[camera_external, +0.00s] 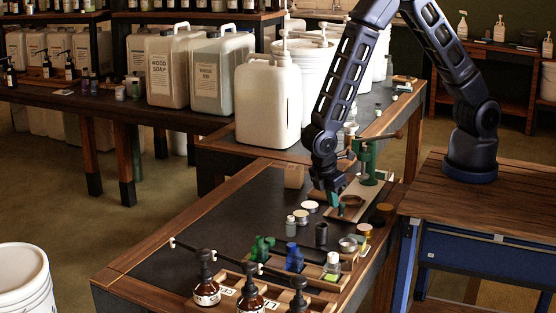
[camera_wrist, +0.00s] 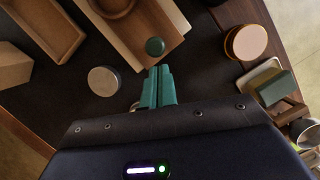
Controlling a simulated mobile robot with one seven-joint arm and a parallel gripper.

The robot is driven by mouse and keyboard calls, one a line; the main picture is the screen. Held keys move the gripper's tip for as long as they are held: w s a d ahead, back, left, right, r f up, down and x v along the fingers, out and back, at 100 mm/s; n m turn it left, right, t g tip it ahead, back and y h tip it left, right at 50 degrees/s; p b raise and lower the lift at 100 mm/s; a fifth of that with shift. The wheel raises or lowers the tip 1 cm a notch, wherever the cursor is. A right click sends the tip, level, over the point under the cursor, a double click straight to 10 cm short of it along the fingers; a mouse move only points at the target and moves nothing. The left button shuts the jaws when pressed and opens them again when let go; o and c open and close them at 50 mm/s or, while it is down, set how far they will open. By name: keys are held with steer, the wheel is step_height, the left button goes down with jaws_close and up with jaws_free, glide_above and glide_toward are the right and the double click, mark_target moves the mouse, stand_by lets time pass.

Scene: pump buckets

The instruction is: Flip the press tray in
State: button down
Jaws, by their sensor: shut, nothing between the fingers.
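The green press (camera_external: 368,160) stands on a wooden board at the right side of the dark worktop. A wooden tray with a round ring (camera_external: 352,201) sits at its front; I take this to be the press tray. In the wrist view the tray's wooden surface (camera_wrist: 161,22) is at the top, partly cut off by the frame. A small round green knob (camera_wrist: 155,46) is at its near edge. My gripper (camera_external: 334,199) points down beside the tray, its teal fingers (camera_wrist: 160,72) shut and empty. The fingertips are close to the knob; I cannot tell whether they touch.
Round tins (camera_external: 303,216), a dark cup (camera_external: 321,234) and small bottles stand in front of the tray. A wooden-lidded jar (camera_wrist: 248,42) is to the right in the wrist view.

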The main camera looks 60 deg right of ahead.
steer(key=shift+s+d, duration=0.15)
steer(key=shift+d, duration=0.1)
steer(key=shift+d, duration=0.1)
steer(key=d, duration=1.1)
steer(key=shift+d, duration=0.25)
steer(key=a, duration=0.1)
steer(key=w+a, duration=0.2)
steer(key=shift+a+r, duration=0.4)
steer(key=v, duration=1)
